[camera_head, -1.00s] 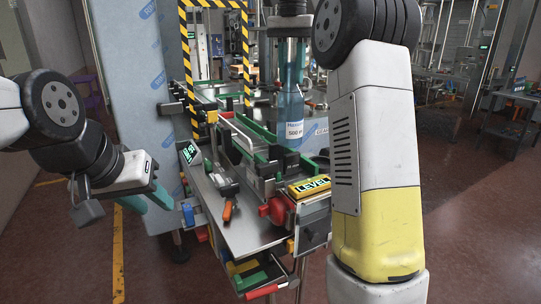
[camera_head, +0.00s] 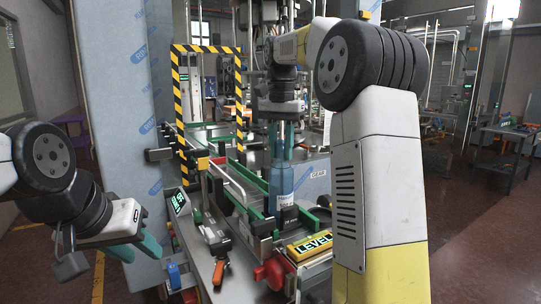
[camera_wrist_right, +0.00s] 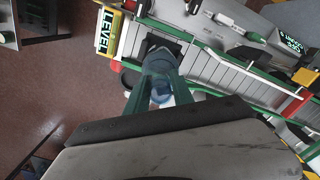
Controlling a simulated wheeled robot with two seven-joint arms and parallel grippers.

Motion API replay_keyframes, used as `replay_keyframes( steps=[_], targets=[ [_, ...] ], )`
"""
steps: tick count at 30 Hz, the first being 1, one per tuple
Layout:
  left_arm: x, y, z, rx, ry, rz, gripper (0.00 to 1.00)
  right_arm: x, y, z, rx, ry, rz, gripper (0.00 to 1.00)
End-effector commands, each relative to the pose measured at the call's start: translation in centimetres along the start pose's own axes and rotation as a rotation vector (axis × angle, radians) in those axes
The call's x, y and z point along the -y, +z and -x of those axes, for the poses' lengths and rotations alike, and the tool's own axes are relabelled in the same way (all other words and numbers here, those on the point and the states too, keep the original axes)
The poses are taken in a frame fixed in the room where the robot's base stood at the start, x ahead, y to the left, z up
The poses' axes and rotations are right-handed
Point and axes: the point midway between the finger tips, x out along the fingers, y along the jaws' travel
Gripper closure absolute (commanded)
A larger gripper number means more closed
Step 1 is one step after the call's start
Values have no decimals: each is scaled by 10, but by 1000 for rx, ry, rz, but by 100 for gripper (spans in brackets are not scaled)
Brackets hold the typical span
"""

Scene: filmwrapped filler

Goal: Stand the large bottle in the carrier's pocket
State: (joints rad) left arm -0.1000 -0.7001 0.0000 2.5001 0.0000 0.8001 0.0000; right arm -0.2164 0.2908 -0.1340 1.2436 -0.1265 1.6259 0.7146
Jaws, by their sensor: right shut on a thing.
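The large bottle (camera_head: 281,180), blue and clear with a white label, is upright over the green-railed conveyor. My right gripper (camera_wrist_right: 161,82) is shut on its upper part from above. In the right wrist view the bottle (camera_wrist_right: 158,62) sits between the green fingers, with its lower end over or in a dark block (camera_wrist_right: 152,44) on the conveyor, apparently the carrier. The bottle hides the pocket, and I cannot tell whether its base is inside it. My left gripper (camera_head: 138,248) is open and empty, left of the conveyor.
A yellow LEVEL sign (camera_head: 310,246) and a red round part (camera_head: 272,270) are at the conveyor's near end. An orange-handled tool (camera_head: 218,270) lies on the side plate. A yellow-black striped frame (camera_head: 178,100) stands behind.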

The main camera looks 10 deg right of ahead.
Motion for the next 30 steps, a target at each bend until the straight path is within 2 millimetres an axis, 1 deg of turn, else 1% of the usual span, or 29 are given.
replay_keyframes(
  steps=[1,3,14,15,17,18,26,30],
  targets=[
    [0,0,0,0,0,0,64,-1,0,-7,2,2,0,100],
    [0,0,0,0,0,0,64,0,0,-12,1,1,0,100],
    [0,0,0,0,0,0,64,0,0,-16,0,0,0,100],
    [0,0,0,0,0,0,64,0,0,-16,0,0,0,66],
    [0,0,0,0,0,0,64,0,0,-16,0,0,0,54],
    [0,0,0,0,0,0,64,0,0,-16,0,0,0,50],
    [0,0,0,0,0,0,64,0,0,-16,0,0,0,50],
    [0,0,0,0,0,0,64,0,0,-10,-2,-1,0,50]
  ],
)
